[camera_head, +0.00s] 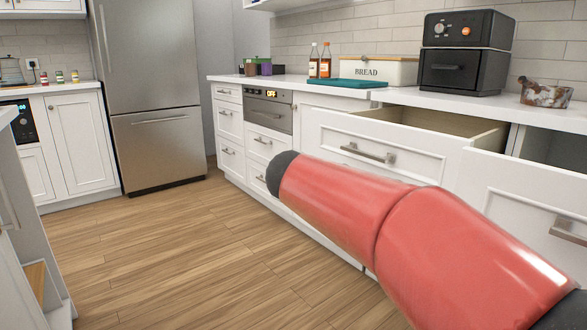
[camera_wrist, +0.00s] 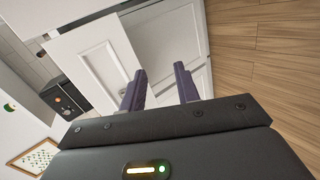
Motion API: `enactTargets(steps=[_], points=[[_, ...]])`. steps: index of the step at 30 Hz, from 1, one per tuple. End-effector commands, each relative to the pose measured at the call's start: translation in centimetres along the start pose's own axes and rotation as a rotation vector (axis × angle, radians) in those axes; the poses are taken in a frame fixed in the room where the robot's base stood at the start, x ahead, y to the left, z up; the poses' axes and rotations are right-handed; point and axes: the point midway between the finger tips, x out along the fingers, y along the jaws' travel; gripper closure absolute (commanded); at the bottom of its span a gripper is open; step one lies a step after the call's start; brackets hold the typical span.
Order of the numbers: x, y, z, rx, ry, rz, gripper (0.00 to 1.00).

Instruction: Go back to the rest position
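My gripper shows in the wrist view (camera_wrist: 160,80). Its two dark purple fingers stand apart with nothing between them, over white cabinet fronts and close to the wooden floor. In the head view my red arm reaches across the lower right, and my gripper itself is out of sight there. A white drawer (camera_head: 330,133) stands pulled out below the counter, behind my arm. A second front (camera_head: 520,200) to its right also stands out, with an opening behind it.
The counter (camera_head: 290,82) holds a black oven-like appliance (camera_head: 465,55), a bread box (camera_head: 396,70), two bottles, a teal board (camera_head: 347,83) and a mottled bowl (camera_head: 545,95). A steel fridge (camera_head: 155,90) stands at back left. The wooden floor (camera_head: 180,260) is clear.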

Motion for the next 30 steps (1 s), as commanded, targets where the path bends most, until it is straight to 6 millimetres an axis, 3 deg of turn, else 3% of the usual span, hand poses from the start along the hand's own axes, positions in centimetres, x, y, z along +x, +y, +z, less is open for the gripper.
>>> enactTargets(steps=[2, 6, 9, 12, 19, 30], points=[[0.1, 0.1, 4.3, 0.058, -0.005, -0.122, 0.68], [-0.8, -2.8, 11.6, 0.207, 0.008, -0.373, 0.68], [-2.3, -5.5, 15.8, 0.340, 0.031, -0.529, 0.68], [-3.9, -8.2, 18.7, 0.475, 0.056, -0.651, 0.68], [-6.0, -12.0, 21.3, 0.683, 0.099, -0.790, 0.68], [-6.1, -12.6, 21.5, 0.711, 0.105, -0.808, 0.68]])
